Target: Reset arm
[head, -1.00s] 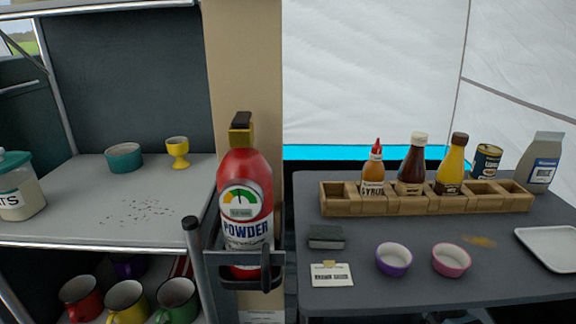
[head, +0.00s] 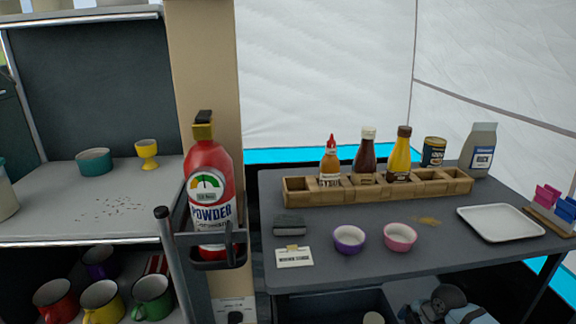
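Neither of my grippers can be made out in the head view. A grey-blue rounded shape with dark parts (head: 445,302) shows below the table's front edge at the bottom right, and I cannot tell what it is. No object is seen held.
A dark table (head: 330,277) carries a wooden bottle rack (head: 425,190), purple bowl (head: 349,239), pink bowl (head: 400,237) and white tray (head: 500,223). A red powder extinguisher (head: 208,185) hangs on the post. Left, a grey shelf (head: 60,215) holds a teal bowl (head: 94,161) and yellow cup (head: 147,154).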

